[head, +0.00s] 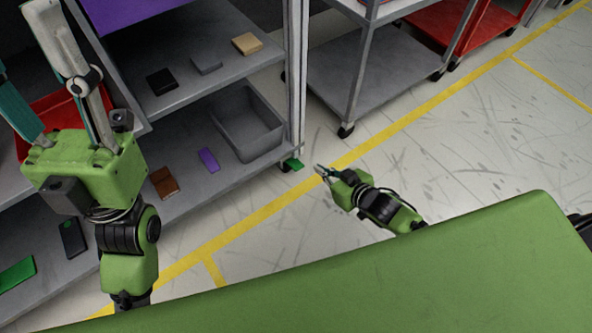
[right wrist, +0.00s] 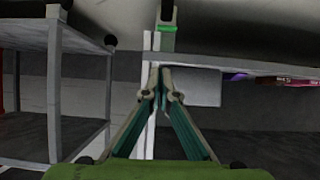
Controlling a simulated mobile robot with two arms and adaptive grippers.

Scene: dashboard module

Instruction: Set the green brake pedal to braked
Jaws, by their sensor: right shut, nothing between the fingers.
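The green brake pedal (head: 293,164) is a small flat tab at the foot of the grey shelf's corner post, just above the floor. It also shows in the right wrist view (right wrist: 168,41), straight beyond the fingertips. My right gripper (head: 321,170) is low over the floor, to the right of the pedal and pointing towards it. In the right wrist view its fingers (right wrist: 161,72) meet at the tips with nothing between them. A small gap to the pedal seems to show in the head view. My left gripper (head: 27,42) is raised at the left with its fingers apart and empty.
The grey shelf (head: 190,185) holds a grey bin (head: 240,118), a purple item (head: 208,159) and a brown item (head: 164,181). Another grey cart (head: 375,80) stands behind on casters. The floor around my right gripper is clear.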

